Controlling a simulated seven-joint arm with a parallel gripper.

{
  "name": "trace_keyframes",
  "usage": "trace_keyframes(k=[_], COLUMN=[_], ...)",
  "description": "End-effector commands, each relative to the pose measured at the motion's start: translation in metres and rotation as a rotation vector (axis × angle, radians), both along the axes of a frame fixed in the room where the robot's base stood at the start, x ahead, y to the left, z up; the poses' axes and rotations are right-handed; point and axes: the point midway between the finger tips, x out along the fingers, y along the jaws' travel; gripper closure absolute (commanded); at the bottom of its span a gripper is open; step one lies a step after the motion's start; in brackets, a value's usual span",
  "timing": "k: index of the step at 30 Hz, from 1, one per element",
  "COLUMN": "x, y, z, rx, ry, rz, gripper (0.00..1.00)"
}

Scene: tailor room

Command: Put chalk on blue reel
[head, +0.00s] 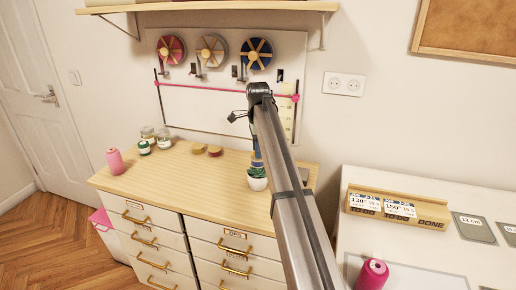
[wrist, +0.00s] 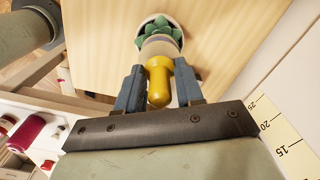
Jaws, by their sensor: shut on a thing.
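My gripper (wrist: 159,70) is shut on a yellow, round-ended piece with a pale far end, which looks like the chalk (wrist: 159,88). The two blue-grey fingers press it from both sides, above the wooden dresser top. In the head view my arm hides most of the gripper; a bluish part shows just above the potted plant. The blue reel (head: 257,53) hangs at the right end of a row of reels on the wall panel, above and behind my arm. The chalk and the blue reel are apart.
A red reel (head: 171,49) and a beige reel (head: 212,50) hang left of the blue one. A small potted plant (head: 257,183) stands beneath my gripper. A wooden shelf (head: 210,8) overhangs the panel.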

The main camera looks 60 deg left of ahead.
Motion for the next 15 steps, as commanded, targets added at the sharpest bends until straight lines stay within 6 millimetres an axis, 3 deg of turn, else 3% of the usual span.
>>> trace_keyframes(k=[5, 6, 13, 15], x=[0.0000, 0.0000, 0.0000, 0.0000], y=[-0.0001, -0.0001, 0.0000, 0.0000], z=[-0.0027, -0.0028, -0.0024, -0.0024], rx=[-0.001, 0.000, 0.000, 0.000], ry=[0.000, 0.000, 0.000, 0.000], rz=[0.000, 0.000, 0.000, 0.000], gripper=[0.92, 0.62, 0.40, 0.38])
